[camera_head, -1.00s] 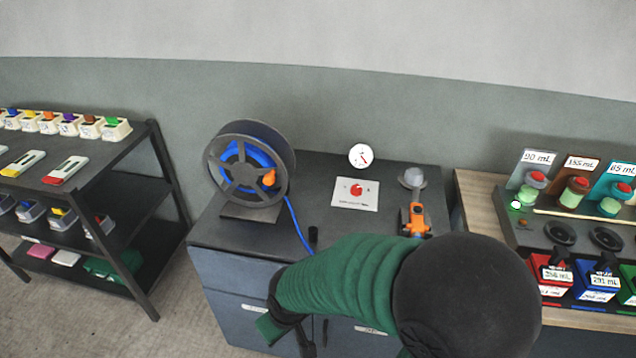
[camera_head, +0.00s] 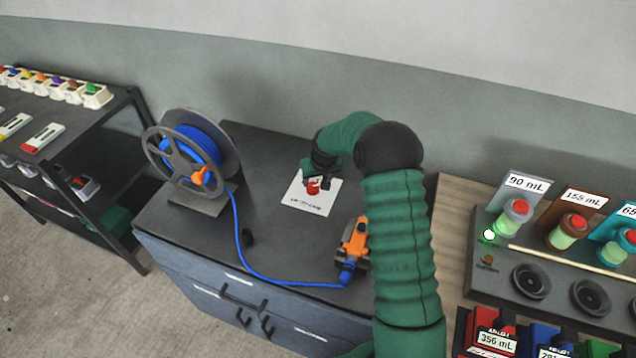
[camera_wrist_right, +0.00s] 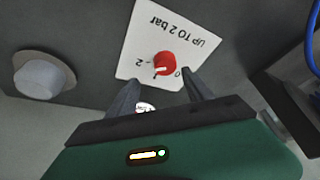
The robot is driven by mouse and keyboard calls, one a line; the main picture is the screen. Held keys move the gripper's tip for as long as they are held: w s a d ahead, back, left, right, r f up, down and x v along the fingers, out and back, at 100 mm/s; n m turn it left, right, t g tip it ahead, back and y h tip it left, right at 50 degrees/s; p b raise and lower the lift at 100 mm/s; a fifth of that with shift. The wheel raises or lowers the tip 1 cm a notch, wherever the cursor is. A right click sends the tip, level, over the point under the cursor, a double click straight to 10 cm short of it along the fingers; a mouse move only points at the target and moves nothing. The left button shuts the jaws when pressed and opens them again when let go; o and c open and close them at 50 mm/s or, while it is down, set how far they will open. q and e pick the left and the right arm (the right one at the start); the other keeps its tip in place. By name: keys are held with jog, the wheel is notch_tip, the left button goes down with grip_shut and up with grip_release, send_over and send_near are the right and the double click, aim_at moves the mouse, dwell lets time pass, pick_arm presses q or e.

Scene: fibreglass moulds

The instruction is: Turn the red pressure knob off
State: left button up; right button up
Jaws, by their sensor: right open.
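The red pressure knob (camera_head: 313,188) sits on a white panel (camera_head: 300,203) on top of the dark cabinet. In the right wrist view the knob (camera_wrist_right: 165,64) shows clearly on the panel (camera_wrist_right: 140,38), which reads "UP TO 2 bar" upside down. My right gripper (camera_wrist_right: 160,82) is open, with its two fingers apart and the knob just beyond and between their tips. I cannot tell whether a finger touches it. My left gripper is not in view.
A hose reel (camera_head: 190,160) stands left on the cabinet (camera_head: 260,150). Its blue hose (camera_head: 270,278) runs to an orange tool (camera_head: 354,245) near my right arm. A grey knob-like part (camera_wrist_right: 42,78) stands beside the panel. Shelves are left, a bottle bench right.

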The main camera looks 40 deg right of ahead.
aim_at(315, 185)
jog(key=f, duration=0.1)
jog(key=w+f, duration=0.1)
jog(key=f, duration=0.1)
jog(key=shift+w+a+f, duration=0.2)
jog(key=shift+w+a, duration=0.05)
jog(key=shift+w, duration=0.15)
jog(key=shift+w+a+f, duration=0.3)
jog(key=shift+a+f, duration=0.15)
jog(key=shift+a, duration=0.1)
jog(key=shift+s+d+f, duration=0.1)
jog(key=shift+d, duration=0.1)
jog(key=shift+d+f, duration=0.35)
jog(key=shift+d, duration=0.45)
jog(key=shift+c, duration=0.9)
jog(key=shift+d+f, duration=0.15)
jog(key=shift+d, duration=0.05)
jog(key=shift+c, duration=2.4)
jog(key=shift+w+a+r, duration=0.2)
jog(key=shift+a+r, duration=0.05)
jog(key=shift+a, duration=0.4)
grip_shut()
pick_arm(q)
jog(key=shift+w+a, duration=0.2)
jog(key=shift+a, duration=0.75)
pick_arm(e)
jog(key=shift+s+d, duration=0.1)
jog(key=shift+d, duration=0.2)
